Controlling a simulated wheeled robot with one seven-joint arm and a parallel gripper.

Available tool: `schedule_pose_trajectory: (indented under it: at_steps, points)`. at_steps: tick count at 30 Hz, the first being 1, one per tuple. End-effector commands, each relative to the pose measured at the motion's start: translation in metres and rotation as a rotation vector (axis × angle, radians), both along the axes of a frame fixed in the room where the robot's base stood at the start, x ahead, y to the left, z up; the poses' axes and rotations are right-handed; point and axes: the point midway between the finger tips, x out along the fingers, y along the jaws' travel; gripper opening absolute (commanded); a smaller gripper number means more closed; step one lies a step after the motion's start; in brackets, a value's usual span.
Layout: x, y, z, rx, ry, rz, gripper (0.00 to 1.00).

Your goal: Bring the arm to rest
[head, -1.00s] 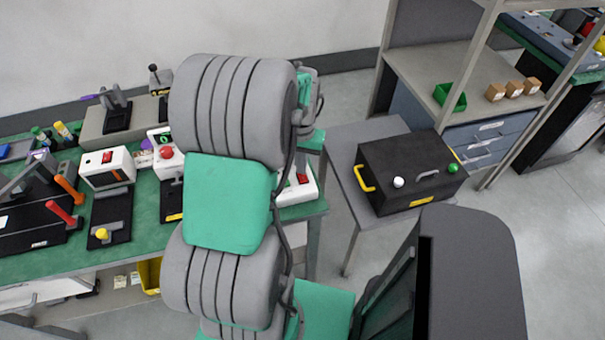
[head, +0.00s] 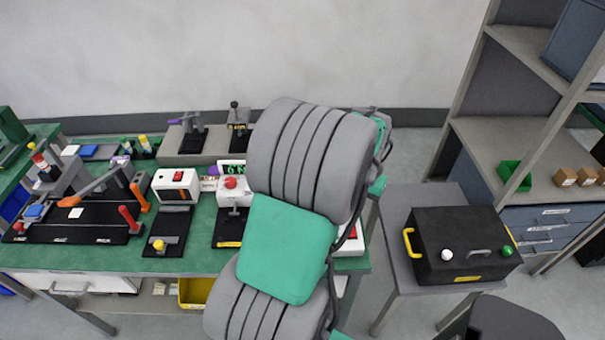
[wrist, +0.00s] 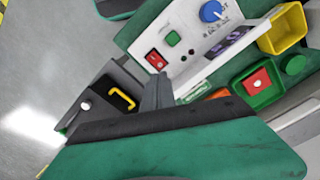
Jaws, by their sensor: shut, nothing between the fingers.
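My arm, grey ribbed links with a green panel, stands folded across the middle of the head view, in front of the bench (head: 100,257). My gripper is hidden behind it there. In the wrist view my gripper (wrist: 158,92) shows as grey fingers, shut and empty, beyond the green and black housing at the bottom. In that view the fingers overlap the picture of the bench items; I cannot tell the distance, but no contact shows.
A black box (head: 462,255) with a yellow handle stands on a small grey table (head: 398,225) right of my arm. The bench holds a white red-switch unit (head: 176,186) and several black fixtures. Shelving (head: 480,140) with a green bin (head: 514,177) stands at right. Some floor shows between.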

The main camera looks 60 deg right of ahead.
Motion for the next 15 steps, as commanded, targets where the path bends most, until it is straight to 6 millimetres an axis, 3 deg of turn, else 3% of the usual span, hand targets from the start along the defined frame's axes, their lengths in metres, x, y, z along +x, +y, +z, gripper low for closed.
schedule_pose_trajectory:
  at_steps: [2, 4, 7, 10, 15]
  points:
    - [0.0, 0.002, -0.002, 0.006, 0.001, 0.025, 0.0]
    - [-0.002, 0.017, -0.012, 0.039, 0.003, 0.033, 0.0]
    - [-0.004, 0.051, -0.027, 0.102, 0.006, 0.047, 0.0]
    - [-0.004, 0.082, -0.021, 0.118, 0.008, 0.069, 0.0]
    - [0.05, 0.122, 0.004, 0.071, 0.012, 0.27, 0.0]
